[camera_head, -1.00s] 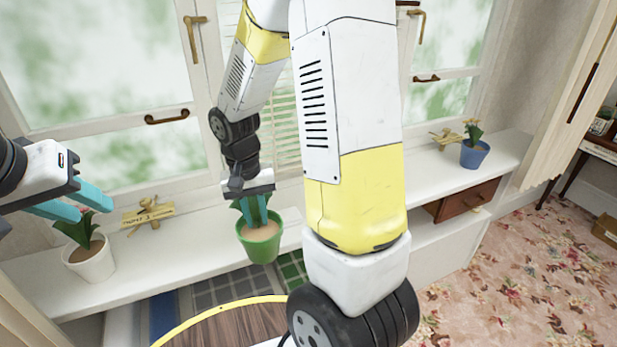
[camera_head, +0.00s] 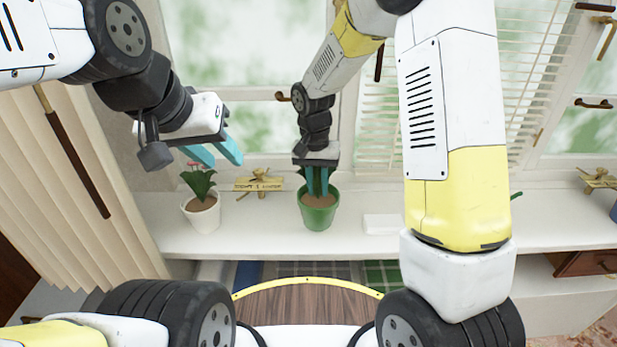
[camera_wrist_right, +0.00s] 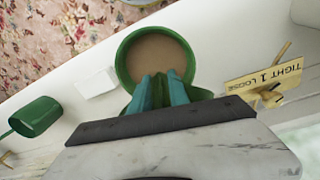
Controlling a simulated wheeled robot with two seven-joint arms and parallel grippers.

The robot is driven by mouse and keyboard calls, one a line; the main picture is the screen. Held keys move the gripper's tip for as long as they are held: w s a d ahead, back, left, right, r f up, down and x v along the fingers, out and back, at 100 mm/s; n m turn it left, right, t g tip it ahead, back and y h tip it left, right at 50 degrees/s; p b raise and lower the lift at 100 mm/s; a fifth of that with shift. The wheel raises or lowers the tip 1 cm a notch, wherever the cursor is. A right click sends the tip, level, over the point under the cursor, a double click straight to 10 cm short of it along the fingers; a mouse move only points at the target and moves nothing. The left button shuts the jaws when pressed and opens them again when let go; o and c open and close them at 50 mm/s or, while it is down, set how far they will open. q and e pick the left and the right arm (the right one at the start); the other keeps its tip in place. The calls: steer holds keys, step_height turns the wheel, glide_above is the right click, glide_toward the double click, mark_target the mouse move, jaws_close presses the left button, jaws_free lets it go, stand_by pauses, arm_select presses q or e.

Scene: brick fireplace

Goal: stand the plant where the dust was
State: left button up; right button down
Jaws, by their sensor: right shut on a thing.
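The plant in a green pot (camera_head: 319,217) is at the windowsill (camera_head: 230,238). My right gripper (camera_head: 317,188) points down into the pot and is shut on the plant. In the right wrist view the teal fingers (camera_wrist_right: 160,88) close on green leaves above the brown soil of the pot (camera_wrist_right: 122,62). I cannot tell whether the pot's base touches the sill. My left gripper (camera_head: 218,155) is open and empty, above a plant in a white pot (camera_head: 203,215). I make out no dust on the sill.
A flat white block (camera_head: 381,224) lies right of the green pot. In the right wrist view a green cylindrical object (camera_wrist_right: 36,117) is on the sill beyond the block. A curtain (camera_head: 80,170) hangs at left.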

mark_target(307, 191)
steer(key=w+a, duration=0.2)
steer(key=shift+w+a+f, duration=0.1)
steer(key=shift+a+f, duration=0.05)
steer(key=shift+a, duration=0.2)
steer(key=shift+f, duration=1.75)
steer(key=c, duration=1.3)
jaws_free()
steer(key=shift+f, duration=0.15)
steer(key=shift+o, duration=0.2)
steer(key=r, duration=1.2)
steer(key=shift+w+a, duration=0.1)
steer(key=shift+a, duration=0.3)
steer(key=s+d+r+t+y, duration=0.1)
steer(key=s+d+r, duration=0.35)
steer(key=r, duration=0.25)
steer(key=s+d+r+n+t+y, duration=0.1)
steer(key=s+d+r+t, duration=0.1)
steer(key=s+d, duration=0.3)
steer(key=s+d+r+n+t+y, duration=0.1)
steer(key=s+d+r+t, duration=0.2)
steer(key=s, duration=0.9)
step_height(307, 191, up, 2)
steer(key=shift+d+r+n, duration=0.1)
steer(key=shift+d+n, duration=0.3)
steer(key=shift+d, duration=0.75)
